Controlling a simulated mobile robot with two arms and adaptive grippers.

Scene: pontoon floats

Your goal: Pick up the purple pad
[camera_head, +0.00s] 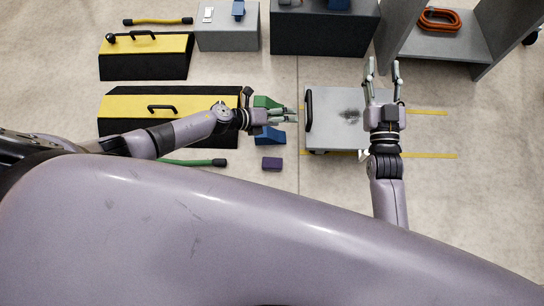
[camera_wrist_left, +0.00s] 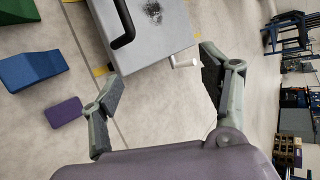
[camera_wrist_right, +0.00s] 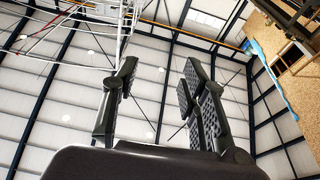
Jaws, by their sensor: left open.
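The purple pad (camera_head: 272,164) lies flat on the concrete floor in the head view, just below the blue wedge. It also shows at the lower left of the left wrist view (camera_wrist_left: 63,112), beside the nearer finger. My left gripper (camera_head: 290,115) is open and empty, above and slightly right of the pad in the head view, between the wedges and the cart. Its fingers stand wide apart in the left wrist view (camera_wrist_left: 160,70).
A blue wedge (camera_head: 270,137) and a green wedge (camera_head: 266,101) lie near my left gripper. A grey cart (camera_head: 335,105) with a black handle stands to the right. Black-yellow blocks (camera_head: 125,107) stand left; a green bar (camera_head: 190,162) lies left of the pad.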

